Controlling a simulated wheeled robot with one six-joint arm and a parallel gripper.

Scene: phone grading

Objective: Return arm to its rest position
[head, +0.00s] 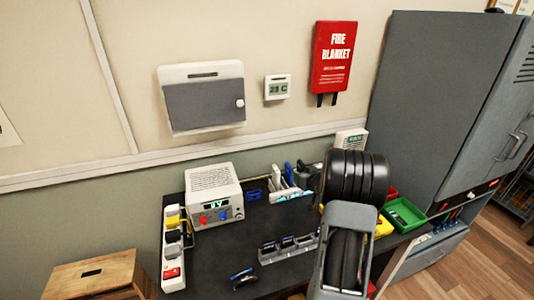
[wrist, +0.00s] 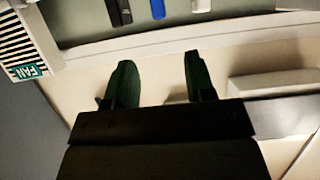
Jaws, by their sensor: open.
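My arm rises over the right part of the dark workbench (head: 215,260) in the head view, with its thick dark joint in front of the back wall. The arm hides part of the bench behind it. In the wrist view my gripper (wrist: 156,75) is open, its two dark green fingers apart with only pale wall between them. Nothing is held. The gripper itself cannot be made out in the head view.
A white instrument (head: 214,193), a power strip (head: 173,248), a grey phone rack (head: 287,249) and a green bin (head: 404,215) stand on the bench. A grey cabinet (head: 428,90) stands at right. A fan unit (wrist: 28,45) shows close by.

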